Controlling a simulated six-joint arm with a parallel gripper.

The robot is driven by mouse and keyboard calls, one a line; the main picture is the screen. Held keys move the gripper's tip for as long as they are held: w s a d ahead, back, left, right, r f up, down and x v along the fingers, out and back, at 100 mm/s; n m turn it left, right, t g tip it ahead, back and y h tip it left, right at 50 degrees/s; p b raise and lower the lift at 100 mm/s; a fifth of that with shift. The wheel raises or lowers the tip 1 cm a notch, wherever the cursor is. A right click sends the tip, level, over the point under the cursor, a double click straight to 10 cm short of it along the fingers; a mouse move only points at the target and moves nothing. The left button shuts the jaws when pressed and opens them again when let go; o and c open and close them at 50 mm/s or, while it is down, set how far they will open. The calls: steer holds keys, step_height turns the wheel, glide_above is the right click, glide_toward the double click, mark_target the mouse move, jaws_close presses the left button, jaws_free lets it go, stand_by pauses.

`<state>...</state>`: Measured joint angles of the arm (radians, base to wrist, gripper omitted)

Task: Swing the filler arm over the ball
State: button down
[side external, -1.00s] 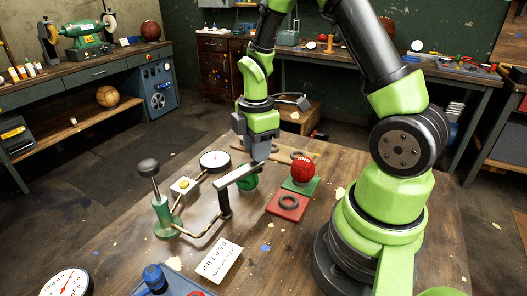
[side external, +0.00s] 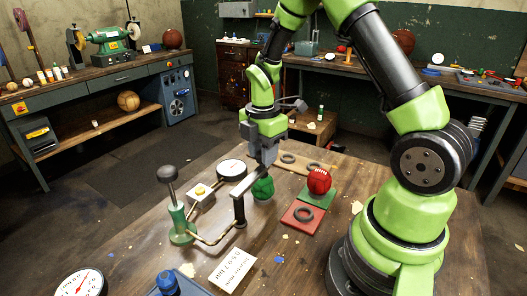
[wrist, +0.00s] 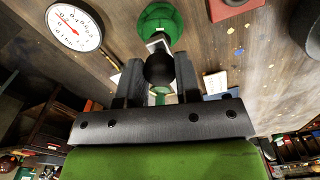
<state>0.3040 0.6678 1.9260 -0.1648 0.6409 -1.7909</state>
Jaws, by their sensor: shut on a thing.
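The green ball (side external: 263,189) is just below and beside that end in the side view, partly covered by the bar. In the wrist view the ball (wrist: 160,14) is at the top, beyond the knob. I cannot tell whether the bar is centred over it.
A round gauge (side external: 232,171) is behind the post.

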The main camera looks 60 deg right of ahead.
steer(key=shift+w, duration=0.15)
steer(key=c, duration=0.8)
jaws_free()
step_height(320, 180, up, 10)
steer(key=shift+r, duration=0.1)
steer(key=s+a+r+m+t, duration=0.2)
steer(key=s+a+r+m, duration=0.1)
steer(key=s+a+m, duration=0.1)
steer(key=s+a+r+m+t+y, duration=0.1)
steer(key=s+a+r+m+t, duration=0.1)
steer(key=s+m, duration=0.4)
steer(key=s+a+r+m+t+y, duration=0.1)
steer(key=s+a+r+m+t, duration=0.2)
steer(key=m, duration=0.6)
steer(key=shift+s+a+r, duration=0.45)
steer(key=shift+s+a, duration=0.05)
steer(key=shift+a, duration=0.25)
steer(key=shift+s+a+r, duration=0.45)
steer(key=shift+s+a, duration=0.05)
steer(key=shift+a, duration=0.2)
